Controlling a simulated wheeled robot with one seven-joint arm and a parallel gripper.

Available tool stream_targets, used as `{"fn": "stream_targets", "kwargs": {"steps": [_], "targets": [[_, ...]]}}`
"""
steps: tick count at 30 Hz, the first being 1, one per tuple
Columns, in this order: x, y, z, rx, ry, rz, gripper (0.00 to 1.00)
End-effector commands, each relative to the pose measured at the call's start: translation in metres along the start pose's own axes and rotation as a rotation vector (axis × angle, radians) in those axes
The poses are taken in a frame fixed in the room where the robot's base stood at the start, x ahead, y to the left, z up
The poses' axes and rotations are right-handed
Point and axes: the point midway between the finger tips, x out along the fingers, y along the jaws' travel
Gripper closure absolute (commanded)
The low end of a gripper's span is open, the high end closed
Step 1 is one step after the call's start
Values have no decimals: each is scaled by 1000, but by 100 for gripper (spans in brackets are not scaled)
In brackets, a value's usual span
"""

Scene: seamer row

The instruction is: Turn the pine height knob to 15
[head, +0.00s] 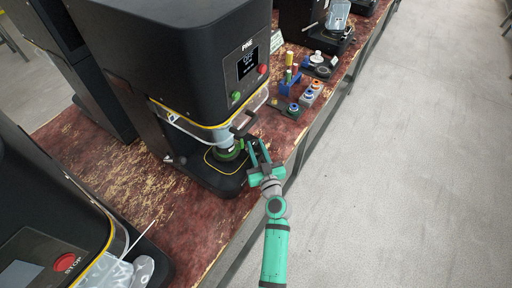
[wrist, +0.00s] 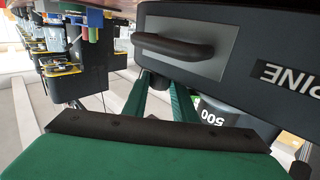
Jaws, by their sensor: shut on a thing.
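The pine machine (head: 215,75) is a tall black seamer with a small lit display (head: 248,60), whose figures are too small to read. In the wrist view its dark front carries the letters PINE (wrist: 286,77) and a black bar handle (wrist: 174,46). My gripper (head: 258,146) is at the machine's front, low by the table edge. In the wrist view its green fingers (wrist: 163,92) close around a small dark round knob (wrist: 158,80) just below the handle panel. The knob's scale and pointer are hidden, so I cannot read its setting.
A green can-like piece (head: 229,150) stands on the machine's base left of my gripper. A blue rack (head: 290,83) and several small coloured parts lie beyond on the worn red table (head: 110,165). Another black machine (head: 45,205) stands at near left. The floor at right is clear.

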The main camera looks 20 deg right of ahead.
Motion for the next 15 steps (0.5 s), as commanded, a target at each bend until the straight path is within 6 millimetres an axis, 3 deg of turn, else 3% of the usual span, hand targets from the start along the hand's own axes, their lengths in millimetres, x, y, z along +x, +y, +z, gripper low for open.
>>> {"fn": "stream_targets", "kwargs": {"steps": [15], "targets": [[2, 10, -2, 0, 5, -316, 97]]}}
